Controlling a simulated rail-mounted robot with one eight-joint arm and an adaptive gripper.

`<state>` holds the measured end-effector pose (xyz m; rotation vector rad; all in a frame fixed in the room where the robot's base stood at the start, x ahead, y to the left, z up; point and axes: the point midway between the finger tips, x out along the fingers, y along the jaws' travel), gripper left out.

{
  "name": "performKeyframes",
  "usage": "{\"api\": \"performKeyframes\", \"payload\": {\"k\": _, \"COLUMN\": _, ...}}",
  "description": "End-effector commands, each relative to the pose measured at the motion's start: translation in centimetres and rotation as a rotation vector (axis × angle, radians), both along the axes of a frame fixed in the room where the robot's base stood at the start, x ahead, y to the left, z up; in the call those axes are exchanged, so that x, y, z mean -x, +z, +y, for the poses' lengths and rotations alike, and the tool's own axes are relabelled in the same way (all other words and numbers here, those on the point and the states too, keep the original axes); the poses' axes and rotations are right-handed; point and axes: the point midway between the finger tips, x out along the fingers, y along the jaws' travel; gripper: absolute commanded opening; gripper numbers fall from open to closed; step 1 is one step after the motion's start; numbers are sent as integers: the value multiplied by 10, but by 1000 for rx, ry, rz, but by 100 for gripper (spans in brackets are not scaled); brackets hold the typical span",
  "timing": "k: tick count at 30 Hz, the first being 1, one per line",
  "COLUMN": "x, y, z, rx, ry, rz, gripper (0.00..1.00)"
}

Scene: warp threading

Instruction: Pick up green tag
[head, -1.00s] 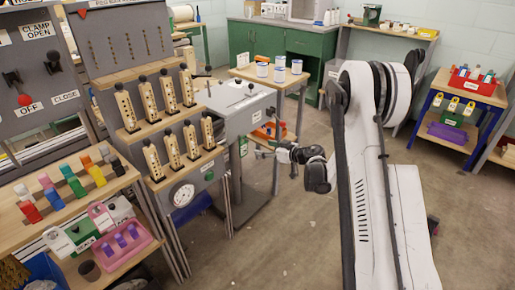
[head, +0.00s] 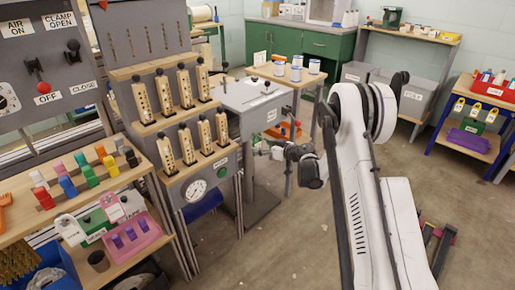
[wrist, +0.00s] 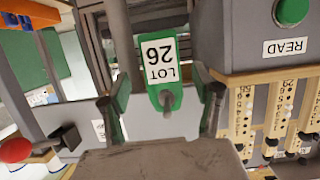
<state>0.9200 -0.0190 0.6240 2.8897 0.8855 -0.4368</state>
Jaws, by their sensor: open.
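The green tag (wrist: 159,52), with a white label reading LOT 26, appears upside down in the wrist view. It hangs between the two fingers of my gripper (wrist: 165,108), with a small gap visible on each side. Its holed end (wrist: 165,98) is nearest the palm. In the head view my gripper (head: 262,151) is beside the right side of the grey console, small in the picture. I cannot clearly make out the tag there.
The grey console (head: 228,160) with upright numbered wooden gauges stands just left of my gripper. A small table (head: 290,75) with white cups stands behind. A shelf with coloured clips (head: 85,175) is at the left. Floor at the lower right is mostly open.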

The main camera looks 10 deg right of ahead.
Motion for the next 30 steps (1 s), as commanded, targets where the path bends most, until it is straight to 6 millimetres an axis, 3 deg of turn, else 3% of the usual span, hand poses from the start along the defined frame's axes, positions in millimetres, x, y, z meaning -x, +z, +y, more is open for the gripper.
{"api": "performKeyframes", "payload": {"k": 7, "x": -24, "y": -15, "z": 20, "rx": -1, "ry": 1, "rz": -1, "gripper": 62}}
{"api": "performKeyframes", "payload": {"k": 15, "x": -26, "y": -14, "z": 21, "rx": -1, "ry": 0, "rz": -1, "gripper": 61}}
{"api": "performKeyframes", "payload": {"k": 24, "x": -26, "y": -14, "z": 21, "rx": 0, "ry": 0, "rz": 0, "gripper": 21}}
{"api": "performKeyframes", "payload": {"k": 30, "x": -26, "y": -14, "z": 21, "rx": 0, "ry": 0, "rz": 0, "gripper": 18}}
